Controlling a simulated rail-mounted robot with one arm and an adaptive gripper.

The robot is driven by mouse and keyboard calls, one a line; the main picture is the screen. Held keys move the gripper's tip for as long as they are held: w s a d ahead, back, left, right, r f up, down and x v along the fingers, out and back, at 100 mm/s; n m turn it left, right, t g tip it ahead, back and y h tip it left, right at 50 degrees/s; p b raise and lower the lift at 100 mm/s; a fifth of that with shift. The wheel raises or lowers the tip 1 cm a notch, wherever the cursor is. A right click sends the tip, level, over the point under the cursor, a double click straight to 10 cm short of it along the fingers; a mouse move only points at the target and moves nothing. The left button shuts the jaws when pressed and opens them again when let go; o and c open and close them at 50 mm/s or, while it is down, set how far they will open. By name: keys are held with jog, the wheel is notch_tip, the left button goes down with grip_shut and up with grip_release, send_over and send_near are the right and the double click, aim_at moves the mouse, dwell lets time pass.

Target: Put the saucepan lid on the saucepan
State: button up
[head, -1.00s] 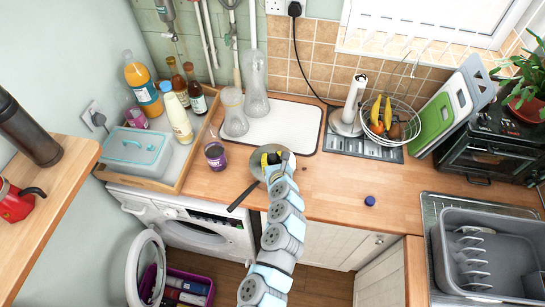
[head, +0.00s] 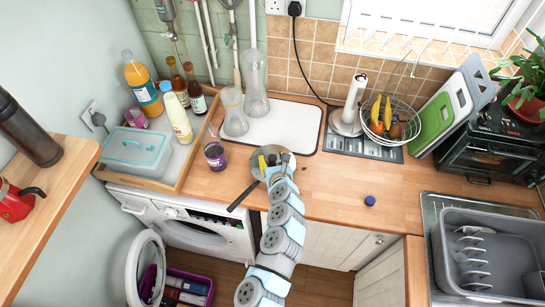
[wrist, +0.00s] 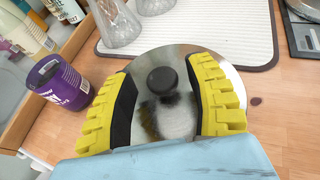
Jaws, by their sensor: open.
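The steel saucepan lid (wrist: 205,62) with its black knob (wrist: 162,80) shows in the wrist view between the fingers. In the head view the round lid (head: 257,158) lies over the saucepan, whose dark handle (head: 242,196) points to the lower left across the counter's front edge. The pan body is mostly hidden, and I cannot tell whether the lid is fully seated. My gripper (head: 274,160) is over the lid. Its yellow-and-black fingers (wrist: 168,95) are open, one each side of the knob and apart from it.
A purple-labelled jar (head: 215,155) stands just left of the pan. Behind is a white draining mat (head: 285,125) with glass vessels. A tray (head: 187,165) of bottles is at left. A blue cap (head: 370,201) lies on clear counter to the right.

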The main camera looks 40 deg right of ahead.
jog(key=v, duration=1.1)
dwell(0.4)
